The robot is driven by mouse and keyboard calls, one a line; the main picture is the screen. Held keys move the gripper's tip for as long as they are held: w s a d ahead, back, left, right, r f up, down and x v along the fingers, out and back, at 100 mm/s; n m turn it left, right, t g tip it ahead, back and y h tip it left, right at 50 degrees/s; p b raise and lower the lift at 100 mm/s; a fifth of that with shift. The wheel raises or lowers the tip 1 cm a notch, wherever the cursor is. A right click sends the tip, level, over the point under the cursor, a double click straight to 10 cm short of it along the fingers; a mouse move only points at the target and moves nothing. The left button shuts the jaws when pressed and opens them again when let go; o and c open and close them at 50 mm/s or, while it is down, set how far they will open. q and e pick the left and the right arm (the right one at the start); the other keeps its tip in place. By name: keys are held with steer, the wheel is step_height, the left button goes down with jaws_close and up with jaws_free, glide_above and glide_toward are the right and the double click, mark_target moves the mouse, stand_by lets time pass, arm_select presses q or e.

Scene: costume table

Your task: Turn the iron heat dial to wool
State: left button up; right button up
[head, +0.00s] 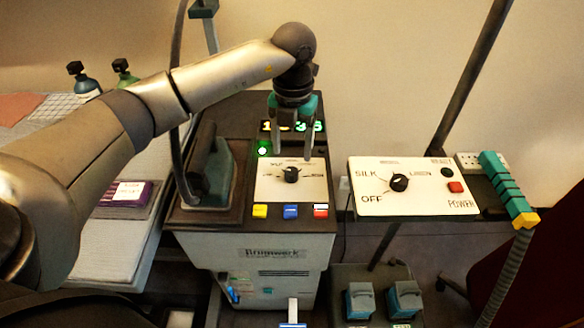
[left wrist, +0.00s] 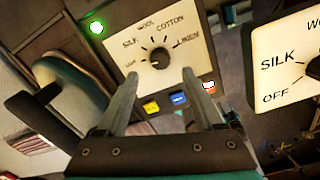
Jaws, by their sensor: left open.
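A black dial (head: 291,175) sits on a cream panel (head: 262,190) beside the iron. In the left wrist view this dial (left wrist: 159,56) is ringed by SILK, WOOL, COTTON and LINEN, plus a small label at left. Its pointer setting is too small to read surely. A second black dial (head: 399,183) is on a separate cream box (head: 365,205) at right, marked OFF, SILK and LINEN. My left gripper (head: 292,153) points down over the first panel, open and empty, its fingers either side of the dial in the left wrist view (left wrist: 159,73), apparently apart from it. My right gripper is not in view.
The iron (head: 211,168) stands left of the panel. Yellow (head: 260,211), blue (head: 290,211) and red buttons (head: 320,211) line its front. A lit green lamp (head: 264,148) and a digital display are behind. A teal-and-yellow handle (head: 508,188) and a pole stand at right.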

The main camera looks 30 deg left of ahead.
mark_target(292, 170)
arm_select(q)
step_height(292, 170, down, 6)
steer(key=shift+f+b, duration=0.25)
steer(key=shift+b, duration=0.15)
jaws_close()
stand_by(0.4)
